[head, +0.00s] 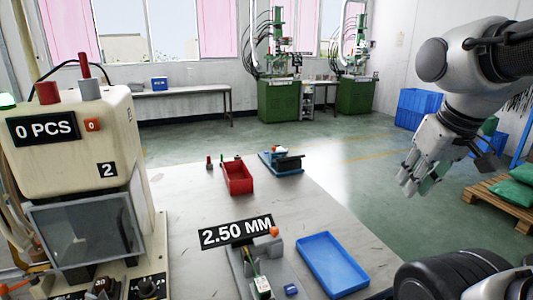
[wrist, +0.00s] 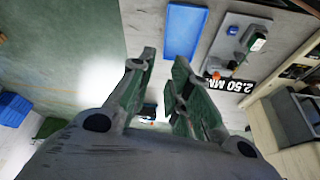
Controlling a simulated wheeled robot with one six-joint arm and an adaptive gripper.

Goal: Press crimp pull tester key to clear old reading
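My gripper (head: 417,186) is raised in the air beyond the right edge of the table, its fingers pointing down. In the wrist view its fingertips (wrist: 164,60) are apart with nothing held between them. A small blue device with a black top (head: 287,162) stands at the table's far edge, left of my gripper. It may be the crimp pull tester, but no label or reading is legible on it. A grey fixture (head: 262,268) with a "2.50 MM" sign (head: 236,232) and an orange knob stands at the near side. No key can be told apart for certain.
A cream machine (head: 75,135) reading "0 PCS" stands at left. A red bin (head: 237,177) and a blue tray (head: 333,264) sit on the grey table (head: 190,215). The table between them is largely clear. A pallet with green sacks (head: 510,190) is at right.

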